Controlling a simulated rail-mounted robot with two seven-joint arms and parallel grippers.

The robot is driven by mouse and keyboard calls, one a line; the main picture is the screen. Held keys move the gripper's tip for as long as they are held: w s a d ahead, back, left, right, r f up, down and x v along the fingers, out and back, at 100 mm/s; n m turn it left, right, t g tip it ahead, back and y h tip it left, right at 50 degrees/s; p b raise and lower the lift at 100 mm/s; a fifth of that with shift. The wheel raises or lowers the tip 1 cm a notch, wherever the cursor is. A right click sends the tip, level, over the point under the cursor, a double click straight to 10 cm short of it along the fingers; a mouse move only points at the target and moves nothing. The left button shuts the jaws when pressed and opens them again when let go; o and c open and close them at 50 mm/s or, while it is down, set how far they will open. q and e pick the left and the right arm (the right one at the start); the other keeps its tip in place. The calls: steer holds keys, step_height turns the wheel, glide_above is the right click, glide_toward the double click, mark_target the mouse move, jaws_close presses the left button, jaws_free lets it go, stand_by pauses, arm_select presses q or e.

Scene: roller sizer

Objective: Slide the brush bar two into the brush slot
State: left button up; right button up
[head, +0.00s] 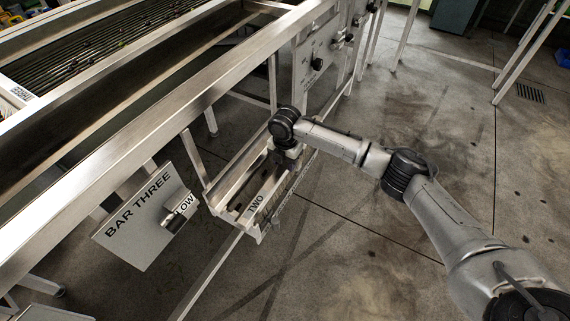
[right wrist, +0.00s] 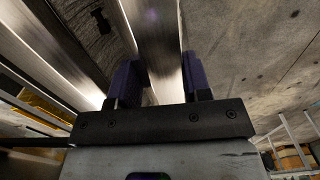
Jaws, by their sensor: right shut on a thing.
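The brush bar two (head: 257,204) is a long pale metal bar with "TWO" printed on its near end. It lies lengthwise in or just above a narrow metal rack hanging at the machine's side; I cannot tell whether it rests there. My right gripper (head: 287,155) is at the bar's far part, pointing down. In the right wrist view my right gripper (right wrist: 160,80) has its two dark fingers either side of a shiny metal bar (right wrist: 160,45), shut on it. I cannot make out the brush slot with certainty. My left gripper is not in view.
The roller machine's long metal rail (head: 165,95) runs diagonally beside the rack. A "BAR THREE" panel (head: 140,222) with a knob and "LOW" label stands left of the rack. A panel with knobs (head: 318,62) is beyond. The concrete floor at right is open.

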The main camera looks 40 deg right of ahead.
jaws_close()
steer(key=shift+r+p, duration=0.45)
steer(key=shift+r, duration=0.3)
step_height(320, 180, up, 3)
steer(key=shift+s+d+r+p, duration=0.1)
steer(key=shift+d+r+p, duration=0.1)
steer(key=shift+p, duration=0.8)
steer(key=s+d+r+p, duration=0.4)
steer(key=s+d+r, duration=0.1)
steer(key=s, duration=0.4)
steer(key=shift+s+d+r, duration=0.35)
steer(key=shift+r, duration=0.25)
steer(key=shift+p, duration=0.3)
